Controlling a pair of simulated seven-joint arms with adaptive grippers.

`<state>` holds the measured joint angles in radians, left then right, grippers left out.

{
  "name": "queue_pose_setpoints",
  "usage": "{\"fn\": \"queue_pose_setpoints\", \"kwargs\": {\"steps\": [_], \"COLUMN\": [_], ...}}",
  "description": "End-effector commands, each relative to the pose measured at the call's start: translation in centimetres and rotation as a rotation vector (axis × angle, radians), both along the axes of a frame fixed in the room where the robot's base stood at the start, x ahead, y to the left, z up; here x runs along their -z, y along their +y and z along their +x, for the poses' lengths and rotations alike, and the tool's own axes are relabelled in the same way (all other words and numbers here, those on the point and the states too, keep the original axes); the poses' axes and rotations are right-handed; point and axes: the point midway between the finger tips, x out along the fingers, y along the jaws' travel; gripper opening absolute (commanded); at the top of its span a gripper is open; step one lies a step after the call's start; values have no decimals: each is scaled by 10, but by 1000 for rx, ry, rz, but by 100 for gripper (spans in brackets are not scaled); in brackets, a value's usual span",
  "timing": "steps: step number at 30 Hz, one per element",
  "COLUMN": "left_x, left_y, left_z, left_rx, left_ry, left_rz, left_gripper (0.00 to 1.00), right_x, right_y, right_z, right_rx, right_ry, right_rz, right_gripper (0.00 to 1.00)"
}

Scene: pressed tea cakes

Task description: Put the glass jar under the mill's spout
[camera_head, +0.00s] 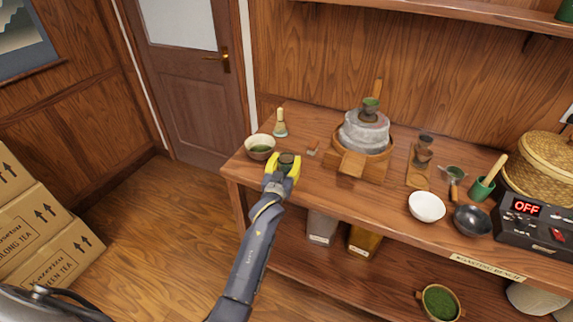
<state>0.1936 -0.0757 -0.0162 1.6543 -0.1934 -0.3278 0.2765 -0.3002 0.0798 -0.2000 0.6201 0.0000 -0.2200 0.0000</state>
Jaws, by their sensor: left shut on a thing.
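The stone mill (364,135) sits in a round wooden basin on the bench, with a wooden spout block (352,163) at its front. My left gripper (284,166) has yellow fingers and is at the bench's front left. It is shut on a small dark round-topped object, which seems to be the glass jar (287,158). The fingers hide most of its sides. It is to the left of the spout and apart from it. I cannot tell whether it touches the bench. My right gripper is out of view.
A bowl with green contents (260,147) and a whisk (280,124) stand close to my left gripper. A white bowl (426,206), a dark bowl (472,220) and a control box reading OFF (535,222) are to the right.

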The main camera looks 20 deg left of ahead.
Motion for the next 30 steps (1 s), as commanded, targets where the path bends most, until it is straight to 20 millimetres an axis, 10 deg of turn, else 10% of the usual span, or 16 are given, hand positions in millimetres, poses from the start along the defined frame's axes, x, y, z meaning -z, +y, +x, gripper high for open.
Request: {"fn": "queue_pose_setpoints", "kwargs": {"steps": [30], "left_x": [-183], "left_y": [0], "left_z": [0], "left_rx": [0], "left_ry": [-3], "left_rz": [-2], "left_gripper": [11], "right_x": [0], "right_y": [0], "right_z": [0], "right_rx": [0], "right_ry": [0], "right_rz": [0], "right_gripper": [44]}}
